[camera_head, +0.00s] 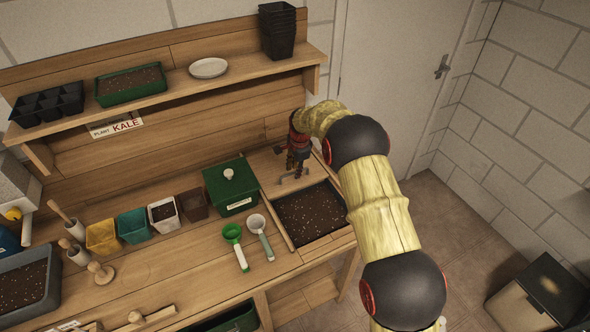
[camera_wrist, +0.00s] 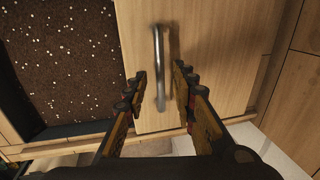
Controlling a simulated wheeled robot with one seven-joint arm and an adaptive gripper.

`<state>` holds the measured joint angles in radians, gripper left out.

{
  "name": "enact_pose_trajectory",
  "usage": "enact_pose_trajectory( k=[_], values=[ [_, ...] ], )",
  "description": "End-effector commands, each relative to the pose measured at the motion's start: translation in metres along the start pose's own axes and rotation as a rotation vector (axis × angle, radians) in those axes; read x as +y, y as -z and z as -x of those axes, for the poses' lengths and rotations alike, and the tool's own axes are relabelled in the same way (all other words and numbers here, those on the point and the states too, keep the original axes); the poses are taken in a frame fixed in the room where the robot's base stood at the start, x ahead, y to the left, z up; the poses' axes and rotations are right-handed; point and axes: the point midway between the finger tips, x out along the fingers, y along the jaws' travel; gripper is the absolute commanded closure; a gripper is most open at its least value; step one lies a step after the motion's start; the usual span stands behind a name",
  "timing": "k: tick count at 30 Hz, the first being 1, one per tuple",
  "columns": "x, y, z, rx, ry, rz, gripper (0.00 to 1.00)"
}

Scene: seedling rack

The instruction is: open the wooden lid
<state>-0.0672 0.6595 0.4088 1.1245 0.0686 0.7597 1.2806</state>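The wooden lid (camera_head: 272,179) is a flat panel behind a soil-filled bin (camera_head: 277,221) at the right end of the bench. The bin's soil lies uncovered in front of it. In the wrist view the lid (camera_wrist: 205,45) carries a metal bar handle (camera_wrist: 158,65); this handle also shows in the head view (camera_head: 293,179). My gripper (camera_head: 298,170) points down over the lid. In the wrist view its fingers (camera_wrist: 160,83) are apart, one on each side of the handle, with gaps visible. Contact with the lid cannot be seen.
A green box with a knobbed lid (camera_head: 231,187) stands left of the bin. A green scoop (camera_head: 235,245) and a white-and-green scoop (camera_head: 261,237) lie in front. Several small pots stand further left. A shelf (camera_head: 190,82) overhangs the bench's back.

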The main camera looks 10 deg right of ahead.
Motion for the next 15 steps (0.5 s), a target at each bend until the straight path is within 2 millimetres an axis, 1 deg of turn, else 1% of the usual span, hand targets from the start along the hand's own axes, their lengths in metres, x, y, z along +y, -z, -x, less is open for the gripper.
enact_pose_trajectory(
  k=[8, 11, 14, 15],
  values=[
    [0.000, 0.000, 0.002, 0.000, 0.001, 0.000, 0.73],
    [-0.001, 0.000, 0.010, 0.001, 0.003, 0.000, 0.73],
    [-0.002, 0.001, 0.025, 0.001, 0.004, 0.000, 0.73],
    [-0.001, 0.001, 0.033, 0.001, 0.004, 0.000, 0.73]
  ],
)
